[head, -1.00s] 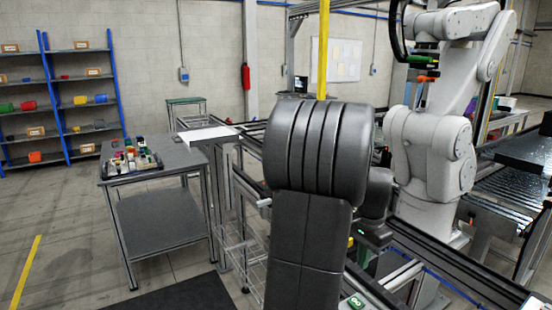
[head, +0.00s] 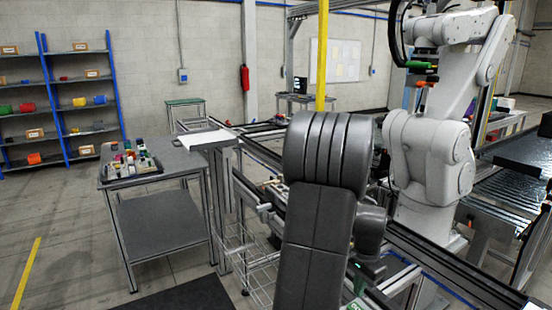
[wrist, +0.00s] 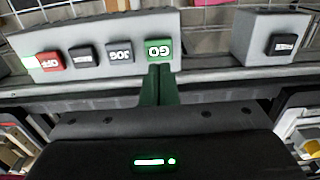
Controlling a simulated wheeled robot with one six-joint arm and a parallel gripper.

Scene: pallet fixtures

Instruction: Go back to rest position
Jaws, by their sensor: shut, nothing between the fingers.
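My gripper (wrist: 159,72) shows in the wrist view as two dark green fingers held together, with nothing between them. Its tips appear just below the green GO button (wrist: 158,49) on a grey button box (wrist: 200,45). I cannot tell whether they touch it. The same box carries a red button (wrist: 50,61) and two dark buttons, one of them at its left (wrist: 81,56).
A white robot arm (head: 428,150) stands close on the right beside a conveyor (head: 500,185). A grey table (head: 175,160) with a tray of small items (head: 130,165) stands left. A second grey box (wrist: 272,35) shows in the wrist view. Floor at the left is clear.

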